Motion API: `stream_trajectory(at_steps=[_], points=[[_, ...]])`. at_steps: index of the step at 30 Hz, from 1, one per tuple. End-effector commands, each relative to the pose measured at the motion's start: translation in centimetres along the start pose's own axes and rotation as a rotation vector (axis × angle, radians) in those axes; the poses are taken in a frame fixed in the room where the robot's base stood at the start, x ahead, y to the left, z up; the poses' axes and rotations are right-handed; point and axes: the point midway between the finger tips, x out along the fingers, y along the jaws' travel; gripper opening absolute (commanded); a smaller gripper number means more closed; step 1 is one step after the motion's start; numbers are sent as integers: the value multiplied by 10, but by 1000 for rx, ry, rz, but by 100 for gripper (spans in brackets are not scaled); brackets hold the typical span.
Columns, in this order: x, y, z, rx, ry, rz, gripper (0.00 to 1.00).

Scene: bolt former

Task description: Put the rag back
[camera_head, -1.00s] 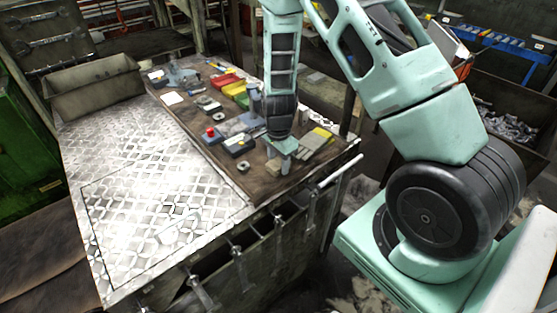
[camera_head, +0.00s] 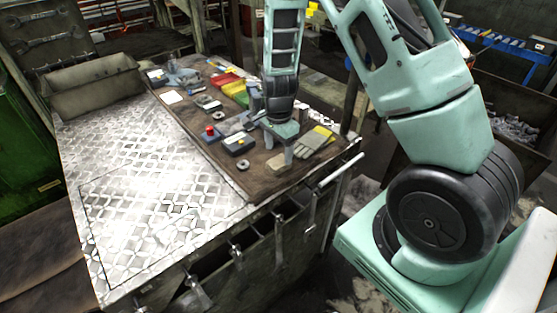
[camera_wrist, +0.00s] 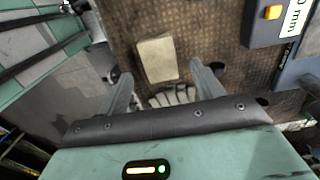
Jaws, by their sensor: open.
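A small beige folded cloth, which looks like the rag, lies on the brown worktop mat in the wrist view (camera_wrist: 157,58). In the head view the rag (camera_head: 276,163) sits near the mat's front edge, beside my fingers. My gripper (camera_head: 279,150) is open, pointing down above the mat. In the wrist view the fingers of my gripper (camera_wrist: 161,75) are spread, with the rag ahead of and between them, not clasped. Pale work gloves (camera_wrist: 174,96) show between the fingers, partly hidden by my gripper.
The gloves (camera_head: 312,141) lie right of my gripper. A dark block with a yellow part (camera_head: 238,143) and a red-buttoned box (camera_head: 210,132) stand left of it. A metal ring (camera_head: 243,165) lies nearby. The patterned metal plate (camera_head: 150,200) is largely clear. A grey bin (camera_head: 95,85) stands behind.

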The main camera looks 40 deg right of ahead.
Motion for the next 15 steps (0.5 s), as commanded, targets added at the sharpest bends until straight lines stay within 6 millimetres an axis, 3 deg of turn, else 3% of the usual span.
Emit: stream_trajectory(at_steps=[6,15], points=[[-43,-1,1,-2,0,-6,66],[-76,1,7,-30,-7,-2,66]])
